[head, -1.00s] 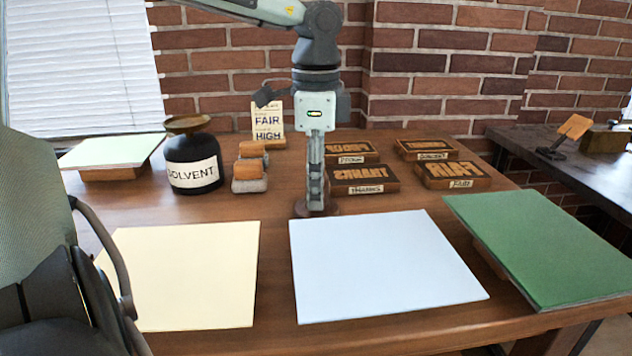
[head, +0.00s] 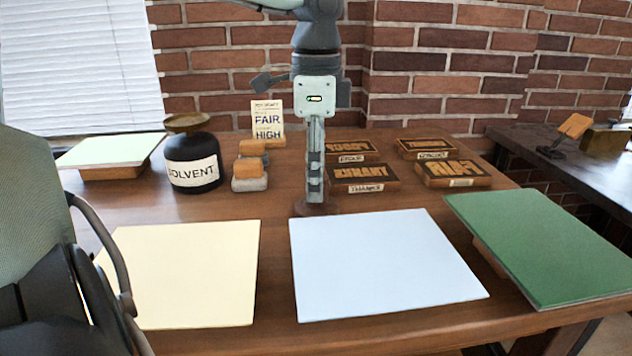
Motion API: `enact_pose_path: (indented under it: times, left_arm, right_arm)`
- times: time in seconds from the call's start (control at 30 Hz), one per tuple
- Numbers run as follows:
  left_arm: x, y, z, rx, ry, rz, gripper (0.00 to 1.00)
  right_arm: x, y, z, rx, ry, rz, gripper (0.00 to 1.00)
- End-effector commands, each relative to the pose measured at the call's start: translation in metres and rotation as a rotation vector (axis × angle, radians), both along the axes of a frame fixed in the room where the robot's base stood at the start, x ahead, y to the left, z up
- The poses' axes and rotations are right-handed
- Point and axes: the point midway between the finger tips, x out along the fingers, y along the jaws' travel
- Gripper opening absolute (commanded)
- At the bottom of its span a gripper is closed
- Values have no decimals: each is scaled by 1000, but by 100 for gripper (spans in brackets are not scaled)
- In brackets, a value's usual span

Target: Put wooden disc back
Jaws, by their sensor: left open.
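The brown wooden disc (head: 331,208) lies on the wooden table, just behind the pale blue sheet. It is small, and my gripper hides its middle. My left gripper (head: 315,198) points straight down over the disc, with its fingertips at or just above it. I see it edge-on, so the gap between the fingers is hidden. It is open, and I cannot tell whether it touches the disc. My right gripper is not in view.
Cream (head: 190,275), pale blue (head: 385,265) and green (head: 545,245) sheets lie in front. Carved wooden blocks (head: 362,178) stand close right of the gripper. Two small stamps (head: 250,175) and a black solvent jar (head: 192,162) stand left. A card (head: 267,118) stands behind.

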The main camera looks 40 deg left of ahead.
Motion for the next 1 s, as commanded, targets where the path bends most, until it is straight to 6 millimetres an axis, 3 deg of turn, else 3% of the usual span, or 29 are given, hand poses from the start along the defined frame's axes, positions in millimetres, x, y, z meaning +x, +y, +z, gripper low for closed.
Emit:
enact_pose_path:
  times: [0.3, 0.5, 1.0]
  left_arm:
    - [0, 0, 70, 2, -4, 2, 52]
    - [0, -1, 96, 1, -2, 0, 52]
    - [-1, -1, 103, -1, -1, -1, 52]
  right_arm:
    - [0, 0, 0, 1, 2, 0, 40]
    - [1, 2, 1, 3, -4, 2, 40]
    - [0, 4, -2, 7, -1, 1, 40]
